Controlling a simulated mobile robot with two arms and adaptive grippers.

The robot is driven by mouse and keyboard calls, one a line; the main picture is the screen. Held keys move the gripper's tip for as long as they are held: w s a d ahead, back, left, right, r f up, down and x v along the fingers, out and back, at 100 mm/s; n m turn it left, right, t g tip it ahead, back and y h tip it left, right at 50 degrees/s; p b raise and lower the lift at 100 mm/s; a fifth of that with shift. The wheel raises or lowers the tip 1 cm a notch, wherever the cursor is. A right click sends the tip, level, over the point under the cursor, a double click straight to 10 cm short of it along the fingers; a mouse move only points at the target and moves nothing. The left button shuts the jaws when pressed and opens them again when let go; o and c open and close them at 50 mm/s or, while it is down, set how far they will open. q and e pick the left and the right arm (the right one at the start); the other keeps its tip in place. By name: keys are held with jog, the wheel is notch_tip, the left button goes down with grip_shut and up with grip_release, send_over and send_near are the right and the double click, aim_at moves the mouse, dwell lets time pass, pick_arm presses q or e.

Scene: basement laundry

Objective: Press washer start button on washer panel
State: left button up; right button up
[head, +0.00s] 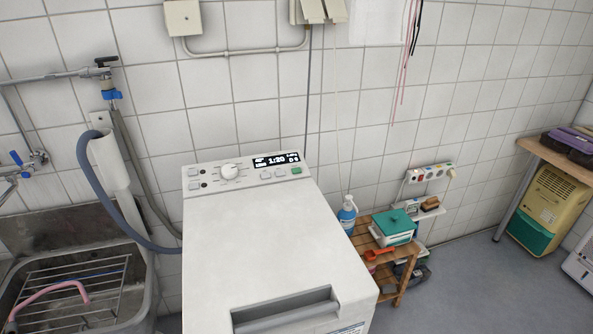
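A white washer (258,239) stands in the middle of the head view against the tiled wall. Its control panel (213,180) runs along the back top edge. The panel has a round white knob (230,171), a lit display (276,160) reading 1:20, several small grey buttons and one green button (296,170) at the right end. The green button looks like the start button, but its label is too small to read. A recessed handle (284,310) is at the front of the lid. Neither of my grippers is in view.
A metal sink (143,318) with a wire rack is left, beside a blue-grey hose (90,178). A low wooden shelf (390,290) at right holds a blue bottle (347,215) and a green-lidded box (394,228). Floor (480,285) right of it is clear.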

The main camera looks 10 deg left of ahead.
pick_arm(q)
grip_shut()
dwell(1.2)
